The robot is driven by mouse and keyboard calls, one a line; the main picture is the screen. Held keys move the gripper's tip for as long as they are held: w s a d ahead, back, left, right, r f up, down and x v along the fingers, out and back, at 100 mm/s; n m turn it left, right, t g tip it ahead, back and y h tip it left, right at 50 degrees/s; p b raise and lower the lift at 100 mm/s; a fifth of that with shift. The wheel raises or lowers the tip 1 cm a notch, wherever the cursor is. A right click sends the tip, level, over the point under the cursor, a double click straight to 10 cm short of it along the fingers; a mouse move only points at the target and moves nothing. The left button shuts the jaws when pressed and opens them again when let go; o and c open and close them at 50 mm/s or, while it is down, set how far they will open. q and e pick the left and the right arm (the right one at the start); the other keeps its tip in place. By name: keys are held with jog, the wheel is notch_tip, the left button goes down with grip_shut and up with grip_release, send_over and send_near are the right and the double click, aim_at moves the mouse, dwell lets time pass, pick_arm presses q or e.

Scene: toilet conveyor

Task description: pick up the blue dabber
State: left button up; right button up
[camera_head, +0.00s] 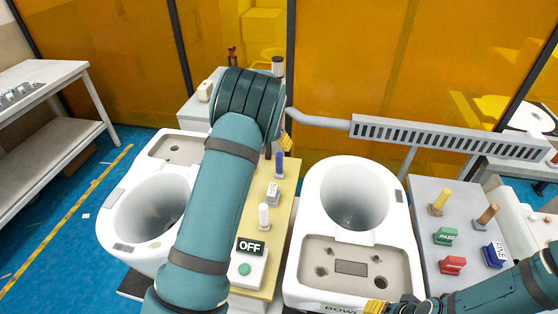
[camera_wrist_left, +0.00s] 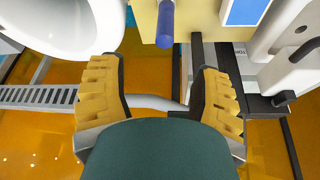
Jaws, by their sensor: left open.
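The blue dabber (camera_head: 279,163) stands upright on the yellow panel between the two toilet bowls. It also shows in the left wrist view (camera_wrist_left: 165,22) at the top, beyond the fingertips and roughly between their lines. My left gripper (camera_wrist_left: 160,72) is open and empty, with its two yellow-padded fingers apart. In the head view only a yellow finger pad of the left gripper (camera_head: 286,142) shows, just behind and above the dabber; my arm hides the rest. My right gripper (camera_head: 378,306) is at the bottom edge, partly cut off; its jaws are unclear.
A white dabber (camera_head: 264,215), a small white block (camera_head: 272,194) and an OFF switch box (camera_head: 249,264) share the yellow panel. White toilets (camera_head: 345,170) flank it. A grey panel (camera_head: 466,270) at right holds yellow and brown dabbers and stamps. Orange screens stand behind.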

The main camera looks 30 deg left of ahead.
aim_at(280, 159)
pick_arm(q)
jog(key=x, duration=0.8)
jog(key=shift+w+f, duration=0.15)
jog(key=x, duration=0.4)
jog(key=shift+w+a+f+p, duration=0.1)
jog(key=shift+w+a+p, duration=0.05)
jog(key=shift+a+p, duration=0.25)
jog(key=shift+w+f, duration=0.15)
jog(key=shift+f, duration=0.25)
grip_shut()
